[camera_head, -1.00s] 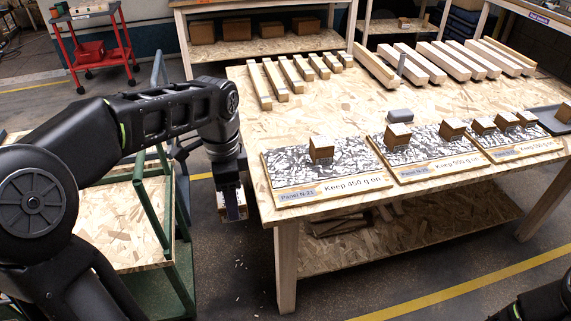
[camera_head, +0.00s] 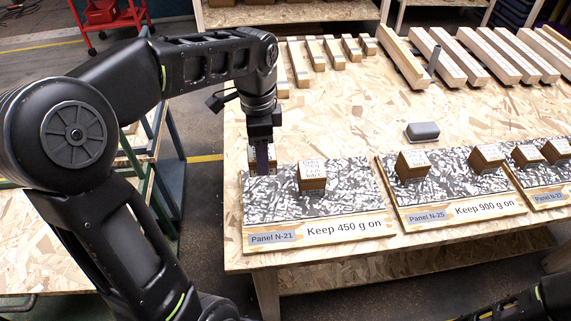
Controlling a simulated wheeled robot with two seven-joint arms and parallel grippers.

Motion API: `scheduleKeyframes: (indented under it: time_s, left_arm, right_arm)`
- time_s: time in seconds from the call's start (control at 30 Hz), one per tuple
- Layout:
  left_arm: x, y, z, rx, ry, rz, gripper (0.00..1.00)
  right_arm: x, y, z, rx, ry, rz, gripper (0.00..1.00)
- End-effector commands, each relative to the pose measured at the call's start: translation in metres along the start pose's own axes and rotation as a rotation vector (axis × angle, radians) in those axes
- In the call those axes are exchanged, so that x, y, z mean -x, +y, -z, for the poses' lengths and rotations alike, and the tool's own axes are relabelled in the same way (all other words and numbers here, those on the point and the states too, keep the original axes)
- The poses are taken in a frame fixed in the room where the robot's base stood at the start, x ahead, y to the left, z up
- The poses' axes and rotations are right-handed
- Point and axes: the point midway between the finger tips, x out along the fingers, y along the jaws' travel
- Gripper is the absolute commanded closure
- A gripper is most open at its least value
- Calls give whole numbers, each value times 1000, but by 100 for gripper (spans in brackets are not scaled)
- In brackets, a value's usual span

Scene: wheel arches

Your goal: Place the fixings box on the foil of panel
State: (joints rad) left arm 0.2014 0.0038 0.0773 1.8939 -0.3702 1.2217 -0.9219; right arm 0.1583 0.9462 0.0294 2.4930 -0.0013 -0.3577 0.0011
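My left gripper (camera_head: 262,160) points down over the back left part of panel N-21. A small box with a pale label (camera_head: 251,158) is between its fingers, partly hidden by them. I take it for the fixings box; I cannot tell whether its bottom touches the foil. The crinkled silver foil (camera_head: 350,195) covers panel N-21, whose front strip (camera_head: 375,226) reads "Keep 450 g on". A brown box with a white written top (camera_head: 312,177) sits mid-foil, right of the gripper. Only part of my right arm shows at the bottom right; its gripper is out of view.
Panel N-25 (camera_head: 480,211), marked "Keep 900 g on", lies to the right with brown boxes on it. Panel N-27 (camera_head: 551,197) is beyond it. A grey rounded block (camera_head: 422,131) and wooden bars (camera_head: 405,58) lie behind. The foil's front left is bare.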

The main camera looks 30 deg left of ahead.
Motion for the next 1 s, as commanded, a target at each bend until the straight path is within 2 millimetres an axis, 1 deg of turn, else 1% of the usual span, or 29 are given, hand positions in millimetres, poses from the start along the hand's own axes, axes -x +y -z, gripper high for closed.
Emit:
scheduleKeyframes:
  time_s: [0.33,0.47,0.57,0.8,0.9,1.0]
  left_arm:
    - [1,0,0,1,0,1,100]
    - [-1,0,0,1,0,0,100]
    - [-11,0,0,0,-1,-1,100]
    - [-51,1,-1,1,-1,-3,100]
    - [-60,0,0,0,-1,0,100]
    - [-62,0,0,1,0,2,100]
  right_arm:
    - [0,0,-2,0,-4,0,64]
    - [0,0,-2,0,-4,0,64]
    - [0,0,-2,0,-3,0,64]
    - [0,0,-2,0,-3,0,64]
    - [1,0,-2,0,-3,0,64]
    - [0,0,-2,0,-3,0,64]
